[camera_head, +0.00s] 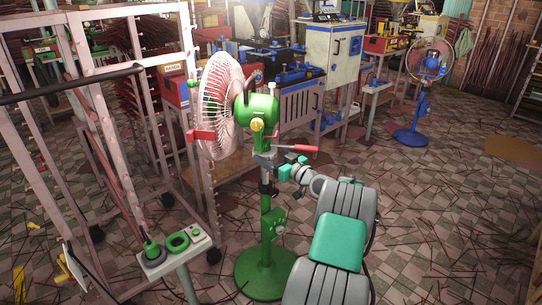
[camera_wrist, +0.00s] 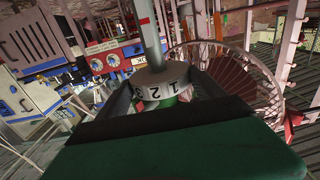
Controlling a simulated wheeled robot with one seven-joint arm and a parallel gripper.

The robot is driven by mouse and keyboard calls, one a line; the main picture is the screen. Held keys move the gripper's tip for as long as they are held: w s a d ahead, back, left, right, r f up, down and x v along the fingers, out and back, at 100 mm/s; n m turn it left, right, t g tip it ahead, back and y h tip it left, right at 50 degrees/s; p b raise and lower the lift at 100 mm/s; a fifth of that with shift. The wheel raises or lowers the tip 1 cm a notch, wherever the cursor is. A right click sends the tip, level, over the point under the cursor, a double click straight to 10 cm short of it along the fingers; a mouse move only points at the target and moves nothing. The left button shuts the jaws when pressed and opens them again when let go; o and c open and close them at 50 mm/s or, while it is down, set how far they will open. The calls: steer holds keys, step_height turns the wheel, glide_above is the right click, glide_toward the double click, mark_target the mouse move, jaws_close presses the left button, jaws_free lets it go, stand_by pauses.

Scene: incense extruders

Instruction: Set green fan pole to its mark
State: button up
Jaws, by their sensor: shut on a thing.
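The green fan (camera_head: 257,112) has a white caged head facing left and stands upright on a round green base (camera_head: 265,275). Its green pole (camera_head: 266,220) rises to a grey upper section just under the motor. My gripper (camera_head: 276,165) reaches in from the right and is shut on the pole's grey collar below the fan head. In the wrist view the numbered collar (camera_wrist: 162,86) sits between my fingers, with 1, 2 and 3 on it. The grey pole (camera_wrist: 150,38) there carries a red band. A red-tipped lever (camera_head: 300,148) sticks out right. My fingertips are partly hidden.
A metal rack (camera_head: 110,150) stands close on the left, with a small stand of green parts (camera_head: 177,243) in front. A blue fan (camera_head: 415,110) stands back right. Incense sticks litter the tiled floor, which is otherwise open at right.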

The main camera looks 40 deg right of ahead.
steer(key=c, duration=0.8)
step_height(320, 180, down, 10)
steer(key=b, duration=0.8)
steer(key=shift+c, duration=0.3)
steer(key=shift+o, duration=0.2)
steer(key=shift+s, duration=0.1)
steer(key=o, duration=1.8)
steer(key=shift+o, duration=1.4)
steer(key=shift+r, duration=0.2)
